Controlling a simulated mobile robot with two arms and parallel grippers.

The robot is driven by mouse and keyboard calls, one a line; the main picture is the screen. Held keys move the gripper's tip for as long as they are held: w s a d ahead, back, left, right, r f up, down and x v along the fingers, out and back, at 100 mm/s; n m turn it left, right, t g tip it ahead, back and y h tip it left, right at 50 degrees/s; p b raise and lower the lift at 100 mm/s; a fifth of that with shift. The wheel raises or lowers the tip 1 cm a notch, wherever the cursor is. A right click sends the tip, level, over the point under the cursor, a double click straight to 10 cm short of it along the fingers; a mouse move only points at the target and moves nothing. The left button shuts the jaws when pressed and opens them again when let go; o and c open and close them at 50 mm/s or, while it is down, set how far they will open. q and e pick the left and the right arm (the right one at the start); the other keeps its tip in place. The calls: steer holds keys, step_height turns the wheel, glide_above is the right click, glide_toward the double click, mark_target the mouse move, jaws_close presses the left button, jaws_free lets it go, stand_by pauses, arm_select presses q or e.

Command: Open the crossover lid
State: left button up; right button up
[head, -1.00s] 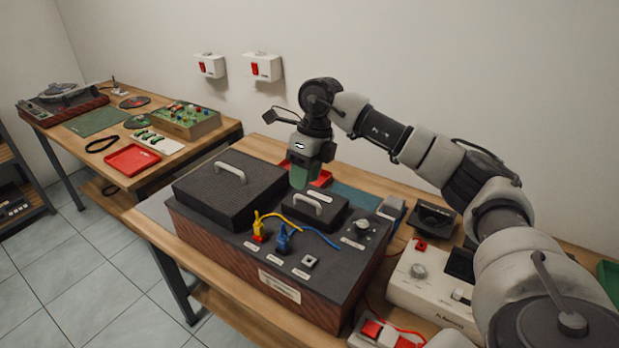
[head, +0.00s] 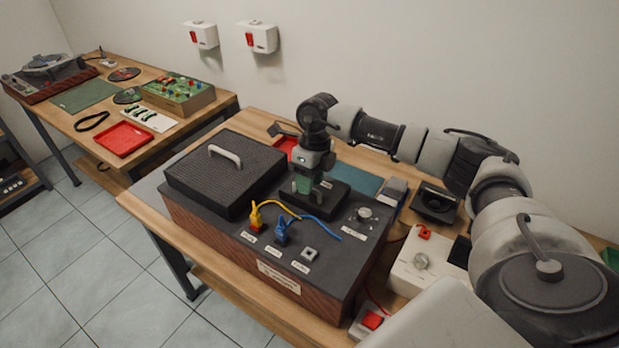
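The small black lid (head: 335,202), which I take to be the crossover lid, lies flat and closed on the dark top of the wood-sided speaker box (head: 230,231). My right gripper (head: 306,192) points down over the lid's left part, where its pale handle is, and hides that handle. I cannot tell whether the fingers are apart or closed around the handle. A larger black grille cover (head: 207,181) with a pale handle (head: 226,155) sits beside it on the left. My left gripper is not in view.
Yellow (head: 256,217) and blue (head: 282,234) plugs with cables stand just in front of the lid. A knob (head: 364,213) is to its right. A white meter (head: 420,262) and a black tray-like part (head: 436,202) stand further right. A second table is at left.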

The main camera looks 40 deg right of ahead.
steer(key=shift+f, duration=0.25)
steer(key=c, duration=0.5)
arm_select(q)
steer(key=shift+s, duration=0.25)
arm_select(e)
jaws_close()
steer(key=shift+a+r, duration=0.1)
steer(key=shift+r, duration=0.05)
